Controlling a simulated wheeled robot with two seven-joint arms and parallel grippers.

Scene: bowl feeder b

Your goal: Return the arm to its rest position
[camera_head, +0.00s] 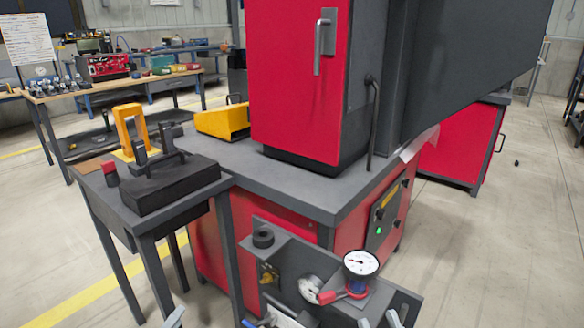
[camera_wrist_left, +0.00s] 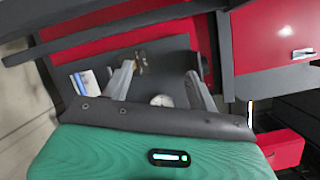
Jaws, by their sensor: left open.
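My left gripper (camera_wrist_left: 160,78) is open in the left wrist view. Its two grey fingers stand apart with nothing held between them, in front of a dark panel (camera_wrist_left: 185,43). A pale fingertip also shows at the bottom edge of the head view, left of centre. Two more pale tips of my right gripper (camera_head: 379,319) show at that edge, right of centre. The rest of both grippers is cut off there.
A bench panel (camera_head: 290,258) with a dial gauge (camera_head: 360,262) and a black ring (camera_head: 263,237) is close in front. A small table (camera_head: 205,197) with a black fixture (camera_head: 172,185) stands left. A red cabinet (camera_head: 295,85) stands behind. Open floor lies right.

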